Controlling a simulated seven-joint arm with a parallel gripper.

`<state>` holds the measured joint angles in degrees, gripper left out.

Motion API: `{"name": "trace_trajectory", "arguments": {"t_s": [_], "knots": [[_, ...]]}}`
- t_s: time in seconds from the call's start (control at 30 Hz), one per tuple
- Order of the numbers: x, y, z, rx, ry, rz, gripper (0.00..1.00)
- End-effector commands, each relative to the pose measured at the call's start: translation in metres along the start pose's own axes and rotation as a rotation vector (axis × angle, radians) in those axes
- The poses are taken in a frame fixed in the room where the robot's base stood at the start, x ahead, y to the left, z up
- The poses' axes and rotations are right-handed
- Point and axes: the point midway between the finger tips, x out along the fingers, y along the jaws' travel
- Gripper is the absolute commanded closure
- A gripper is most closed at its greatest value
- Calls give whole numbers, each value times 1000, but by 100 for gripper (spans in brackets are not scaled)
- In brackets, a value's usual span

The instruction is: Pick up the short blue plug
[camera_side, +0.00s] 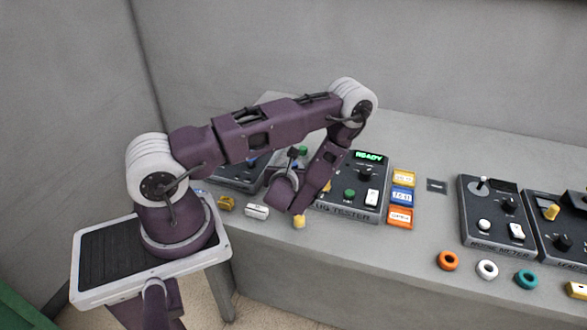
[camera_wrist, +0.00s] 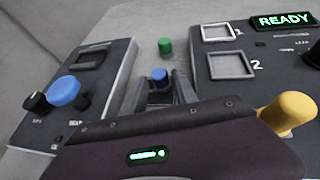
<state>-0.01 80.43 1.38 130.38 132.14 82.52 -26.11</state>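The short blue plug (camera_wrist: 160,76) stands upright on the grey table between two devices in the wrist view. My gripper (camera_wrist: 161,92) is low over the table with its dark fingers apart, one on each side of the plug as seen from the wrist. A gap shows between the plug and the fingers, and I cannot tell whether either touches it. The plug's lower part is partly hidden.
A green plug (camera_wrist: 165,46) stands just behind the blue one. A device with a large blue knob (camera_wrist: 63,91) is to the left. The tester with the READY display (camera_side: 369,156) and a yellow knob (camera_wrist: 290,113) is to the right. Colored rings (camera_side: 487,269) lie farther right.

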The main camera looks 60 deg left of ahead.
Motion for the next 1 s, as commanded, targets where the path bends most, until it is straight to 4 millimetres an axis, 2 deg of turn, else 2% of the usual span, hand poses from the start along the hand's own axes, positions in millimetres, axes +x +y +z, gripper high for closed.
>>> {"name": "trace_trajectory", "arguments": {"t_s": [0.1, 0.33, 0.5, 0.53, 0.9, 1.0], "knots": [[16, 0, 0, -1, 0, 1, 65], [19, 0, 0, 1, 1, 1, 65], [18, 0, 0, 0, 0, 1, 99], [18, 0, 0, 0, 0, 1, 100], [18, 0, 0, 0, 1, 2, 100], [16, 0, 5, -1, -1, 1, 100]]}}
